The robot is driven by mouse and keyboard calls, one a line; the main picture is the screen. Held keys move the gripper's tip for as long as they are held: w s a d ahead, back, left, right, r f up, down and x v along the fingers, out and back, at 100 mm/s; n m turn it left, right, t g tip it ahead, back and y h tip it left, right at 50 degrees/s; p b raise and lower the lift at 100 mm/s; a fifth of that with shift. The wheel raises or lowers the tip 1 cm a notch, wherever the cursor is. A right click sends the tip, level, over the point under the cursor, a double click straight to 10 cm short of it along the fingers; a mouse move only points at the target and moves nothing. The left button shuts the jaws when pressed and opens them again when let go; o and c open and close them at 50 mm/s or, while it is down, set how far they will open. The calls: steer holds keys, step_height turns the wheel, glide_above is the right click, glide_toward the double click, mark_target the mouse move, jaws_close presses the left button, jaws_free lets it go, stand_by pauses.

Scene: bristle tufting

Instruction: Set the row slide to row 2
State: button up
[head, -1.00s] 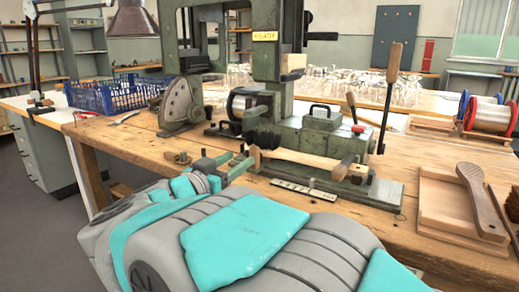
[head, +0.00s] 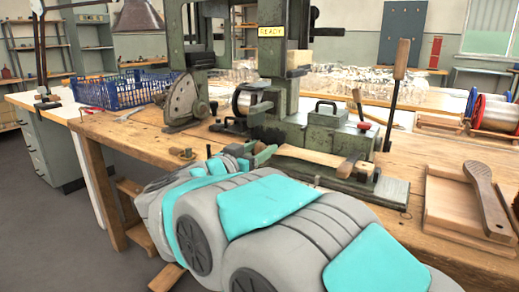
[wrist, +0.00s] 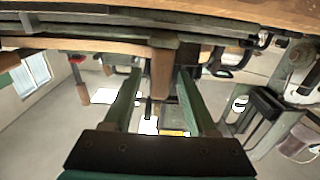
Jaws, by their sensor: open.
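The green tufting machine (head: 310,135) stands on the wooden bench, with a yellow READY sign on its column. A pale wooden brush body (head: 322,157) lies along its front. My gripper (head: 241,152) is at the bench's front edge, left of the brush body. In the wrist view its two green fingers (wrist: 160,75) are apart, with a brown wooden piece showing between them; I cannot tell whether they touch it.
A long lever with a wooden handle (head: 399,60) rises right of the machine. A wooden tray (head: 455,205) with a brown paddle-shaped piece (head: 486,200) lies at the right. A blue crate (head: 125,90) stands at the left back. The bench's left front is mostly clear.

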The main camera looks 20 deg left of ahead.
jaws_close()
stand_by(0.3)
stand_by(1.1)
